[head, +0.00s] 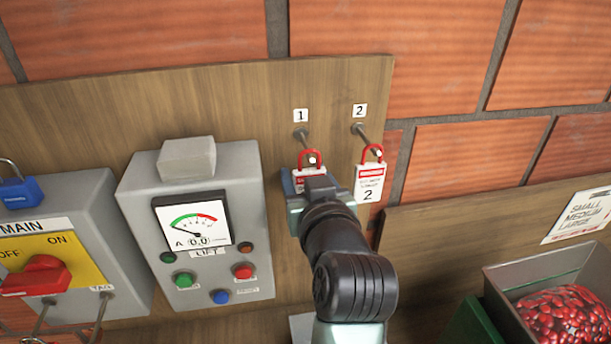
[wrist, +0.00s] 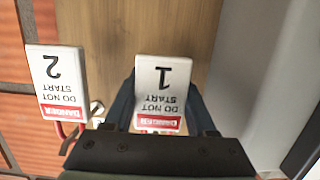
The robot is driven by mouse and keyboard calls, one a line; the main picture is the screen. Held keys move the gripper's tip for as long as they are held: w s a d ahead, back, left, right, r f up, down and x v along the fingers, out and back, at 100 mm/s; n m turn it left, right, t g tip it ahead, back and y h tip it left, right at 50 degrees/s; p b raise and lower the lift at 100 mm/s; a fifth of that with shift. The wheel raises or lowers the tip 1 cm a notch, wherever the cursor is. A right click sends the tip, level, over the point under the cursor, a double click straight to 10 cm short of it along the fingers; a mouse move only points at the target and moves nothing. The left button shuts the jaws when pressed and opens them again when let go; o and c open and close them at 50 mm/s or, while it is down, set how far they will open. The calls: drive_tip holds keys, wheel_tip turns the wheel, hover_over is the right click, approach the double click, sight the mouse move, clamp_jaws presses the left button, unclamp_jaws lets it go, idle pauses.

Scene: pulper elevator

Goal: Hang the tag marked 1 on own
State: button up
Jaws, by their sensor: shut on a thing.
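The tag marked 1 (wrist: 160,80), a white plate with a red DANGER band, is between the fingers of my gripper (wrist: 163,112), which is shut on it. In the head view this tag (head: 299,176) is mostly hidden by my gripper (head: 315,188). Its red loop (head: 309,154) is at the end of the peg under label 1 (head: 301,116), and the peg's tip shows inside the loop. The tag marked 2 (head: 369,183) hangs by its red loop from the peg under label 2 (head: 359,111), just right of my gripper; it also shows in the wrist view (wrist: 52,80).
Left of my gripper is the grey LIFT box (head: 245,170) with gauge and buttons. Further left is the MAIN switch box (head: 85,232) with a red handle, a blue padlock (head: 20,193) and a peg labelled TAG (head: 101,305). A bin of red fruit (head: 540,262) stands lower right.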

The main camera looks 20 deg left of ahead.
drive_tip(key=o, duration=1.4)
drive_tip(key=b+v, duration=0.4)
drive_tip(key=v, duration=0.9)
drive_tip(key=w+d+r+m+t+h+b, duration=0.1)
drive_tip(key=d+r+m+t+h, duration=0.1)
drive_tip(key=d+r+t, duration=0.3)
drive_tip(key=w+d+r+m+t+h+b, duration=0.1)
drive_tip(key=r+m+t+h, duration=0.15)
drive_tip(key=r, duration=0.55)
drive_tip(key=s+d+r+t+h, duration=0.1)
drive_tip(key=s+r+t, duration=0.1)
drive_tip(key=r, duration=0.1)
drive_tip(key=s+d+r+m+t+h+b, duration=0.1)
drive_tip(key=s+d+r+t+h, duration=0.1)
drive_tip(key=r, duration=0.1)
drive_tip(key=s+d+r+m+t+h, duration=0.1)
drive_tip(key=s+r+t, duration=0.1)
drive_tip(key=r+t, duration=0.1)
drive_tip(key=shift+s+d+r, duration=0.1)
drive_tip(key=shift+d+r, duration=0.3)
drive_tip(key=shift+r, duration=0.15)
